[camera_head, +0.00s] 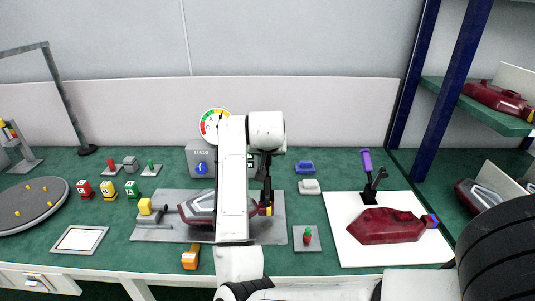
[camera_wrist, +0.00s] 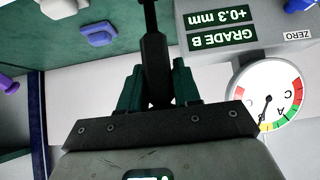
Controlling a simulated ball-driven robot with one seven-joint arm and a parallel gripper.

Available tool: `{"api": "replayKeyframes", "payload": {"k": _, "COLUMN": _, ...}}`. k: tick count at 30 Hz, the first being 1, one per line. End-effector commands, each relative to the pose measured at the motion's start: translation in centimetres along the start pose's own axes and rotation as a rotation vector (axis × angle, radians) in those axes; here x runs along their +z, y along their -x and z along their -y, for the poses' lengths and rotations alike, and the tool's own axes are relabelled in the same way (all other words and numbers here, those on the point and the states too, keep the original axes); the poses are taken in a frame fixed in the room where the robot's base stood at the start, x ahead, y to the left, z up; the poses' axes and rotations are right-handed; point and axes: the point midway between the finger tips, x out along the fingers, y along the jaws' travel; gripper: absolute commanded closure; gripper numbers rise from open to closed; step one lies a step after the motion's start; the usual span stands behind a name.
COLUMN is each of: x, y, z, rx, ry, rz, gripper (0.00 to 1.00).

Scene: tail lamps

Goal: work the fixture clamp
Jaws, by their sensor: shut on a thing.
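My gripper (camera_wrist: 155,88) is shut on a black bar (camera_wrist: 153,48), which looks like the fixture clamp's handle; the bar stands between its dark green fingers. In the head view the black clamp lever (camera_head: 266,191) shows below the gripper, at the right end of the grey fixture plate (camera_head: 270,232). A red and grey tail lamp (camera_head: 197,207) lies on that plate, partly hidden behind my white arm. The clamp's lower parts are partly hidden, so I cannot tell whether it presses on the lamp.
A white board (camera_head: 365,251) at the right holds another red lamp (camera_head: 386,226) and a purple-handled tool (camera_head: 367,161). A gauge box (camera_wrist: 205,25) with a round dial (camera_wrist: 268,98) reads "GRADE B +0.3 mm". A turntable (camera_head: 35,204) is at far left.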

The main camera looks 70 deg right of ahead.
Motion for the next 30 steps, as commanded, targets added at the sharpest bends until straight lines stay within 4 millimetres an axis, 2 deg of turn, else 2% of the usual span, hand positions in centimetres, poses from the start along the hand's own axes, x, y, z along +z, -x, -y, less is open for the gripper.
{"api": "replayKeyframes", "payload": {"k": 6, "x": 0.1, "y": 0.1, "z": -0.1, "rx": 0.003, "ry": 0.0, "rz": 0.005, "gripper": 1.0}}
{"api": "replayKeyframes", "payload": {"k": 7, "x": 0.1, "y": 0.1, "z": -0.1, "rx": 0.003, "ry": 0.0, "rz": 0.006, "gripper": 0.67}}
{"api": "replayKeyframes", "payload": {"k": 13, "x": 0.1, "y": 0.0, "z": -0.1, "rx": 0.003, "ry": 0.0, "rz": 0.005, "gripper": 0.48}}
{"api": "replayKeyframes", "payload": {"k": 23, "x": 0.0, "y": 0.4, "z": 0.0, "rx": 0.002, "ry": 0.001, "rz": 0.004, "gripper": 0.47}}
{"api": "replayKeyframes", "payload": {"k": 26, "x": 0.0, "y": 1.5, "z": 0.0, "rx": 0.002, "ry": 0.0, "rz": 0.002, "gripper": 0.47}}
{"api": "replayKeyframes", "payload": {"k": 30, "x": 0.0, "y": 4.1, "z": 0.0, "rx": 0.0, "ry": 0.001, "rz": 0.001, "gripper": 0.47}}
